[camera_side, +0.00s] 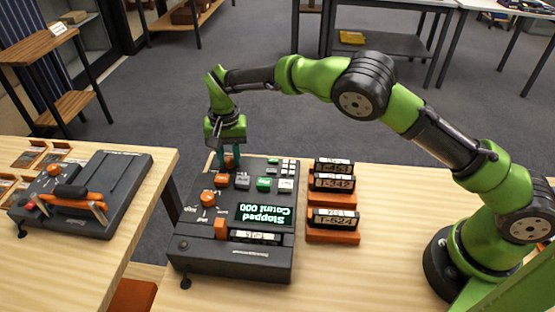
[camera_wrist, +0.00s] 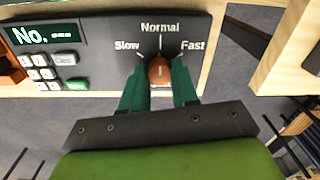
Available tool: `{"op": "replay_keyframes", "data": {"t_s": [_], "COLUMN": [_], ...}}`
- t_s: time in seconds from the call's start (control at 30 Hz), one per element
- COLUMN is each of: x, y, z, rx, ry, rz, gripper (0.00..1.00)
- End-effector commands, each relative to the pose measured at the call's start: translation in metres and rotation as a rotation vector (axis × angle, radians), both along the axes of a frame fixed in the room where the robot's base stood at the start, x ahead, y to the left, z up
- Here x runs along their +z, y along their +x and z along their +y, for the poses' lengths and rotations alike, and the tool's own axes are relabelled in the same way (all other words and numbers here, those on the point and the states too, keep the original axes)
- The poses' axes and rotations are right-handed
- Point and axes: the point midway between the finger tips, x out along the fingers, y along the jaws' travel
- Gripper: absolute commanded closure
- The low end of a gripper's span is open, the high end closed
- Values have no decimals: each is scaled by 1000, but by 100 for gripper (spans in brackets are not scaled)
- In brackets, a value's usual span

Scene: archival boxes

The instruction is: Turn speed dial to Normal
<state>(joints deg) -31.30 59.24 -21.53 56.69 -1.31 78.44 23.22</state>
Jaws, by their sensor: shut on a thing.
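The speed dial (camera_wrist: 160,69) is a round orange-brown knob on the dark panel in the wrist view. The white labels Slow, Normal and Fast stand around it, with Normal straight above. A small pale mark shows on the knob, too small to tell surely which label it points at. My gripper (camera_wrist: 160,80) has its two green fingers shut on the dial, one on each side. In the side view my gripper (camera_side: 230,157) points down at the far left corner of the dark machine (camera_side: 205,262), and the fingers partly hide the dial (camera_side: 231,163).
Other orange knobs and grey and green buttons (camera_side: 264,184) lie close to my gripper. The machine's display (camera_side: 264,214) reads Stopped, Count 000. Orange holders with black number stamps (camera_side: 334,219) stand to its right. Another dark device (camera_side: 85,195) sits on the left table.

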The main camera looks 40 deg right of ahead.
Motion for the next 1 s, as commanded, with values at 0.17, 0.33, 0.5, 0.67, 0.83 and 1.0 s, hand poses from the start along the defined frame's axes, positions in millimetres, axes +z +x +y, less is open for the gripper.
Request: {"op": "replay_keyframes", "data": {"t_s": [0.17,0.33,0.5,0.67,0.83,1.0], "x": [1,1,1,1,1,1], "y": [0,0,0,0,0,0], "z": [0,0,0,0,0,0], "rx": [-42,-54,-54,-54,-53,-53], "ry": [1,1,1,1,0,0], "rz": [-1,0,0,0,-1,0], "gripper": [100,100,100,69,45,45]}}
